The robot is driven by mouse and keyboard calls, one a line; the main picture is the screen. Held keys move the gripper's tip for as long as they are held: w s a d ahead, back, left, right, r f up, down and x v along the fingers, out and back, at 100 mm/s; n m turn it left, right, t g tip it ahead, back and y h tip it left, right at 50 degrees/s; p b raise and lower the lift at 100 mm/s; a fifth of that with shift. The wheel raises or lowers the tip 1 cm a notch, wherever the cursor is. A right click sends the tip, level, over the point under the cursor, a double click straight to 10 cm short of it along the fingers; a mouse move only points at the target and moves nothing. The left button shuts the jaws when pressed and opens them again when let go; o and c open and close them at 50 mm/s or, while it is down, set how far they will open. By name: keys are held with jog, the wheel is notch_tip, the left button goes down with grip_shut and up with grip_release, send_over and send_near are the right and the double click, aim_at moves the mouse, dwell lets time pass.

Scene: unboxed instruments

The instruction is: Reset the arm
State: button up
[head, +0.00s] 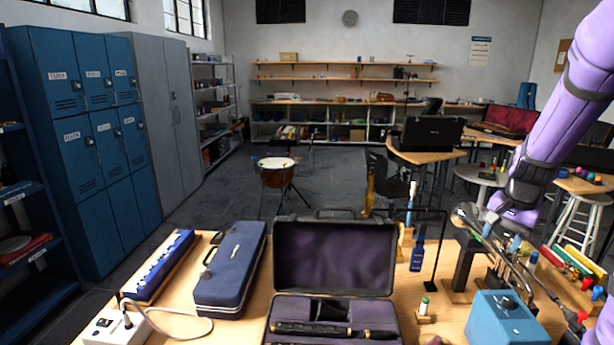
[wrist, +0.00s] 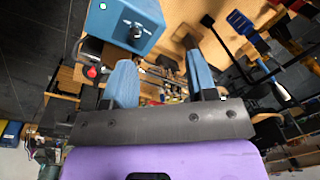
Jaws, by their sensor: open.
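My gripper (wrist: 162,75) shows in the wrist view with its two blue-padded fingers spread wide apart and nothing between them. My purple arm (head: 567,100) comes down the right side of the head view, over the right part of the wooden table (head: 240,275). In the head view I cannot clearly make out the fingers among the things there. In the wrist view, a blue box with a dark knob (wrist: 124,22) lies beyond the left finger, apart from it. The same blue box (head: 503,318) stands at the table's front right in the head view.
An open black case (head: 333,255) holds dark instrument parts.

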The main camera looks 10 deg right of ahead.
jog(key=s+a+r+n+t, duration=0.2)
jog(key=s+a+r+n, duration=0.4)
jog(key=a, duration=0.5)
jog(key=s+a+r+n+t, duration=0.1)
jog(key=s+a+r+n, duration=0.4)
jog(key=s+a+r, duration=0.5)
jog(key=s+a, duration=0.1)
jog(key=s, duration=0.2)
jog(key=shift+a+r+n+t, duration=0.15)
jog(key=shift+n+t, duration=0.25)
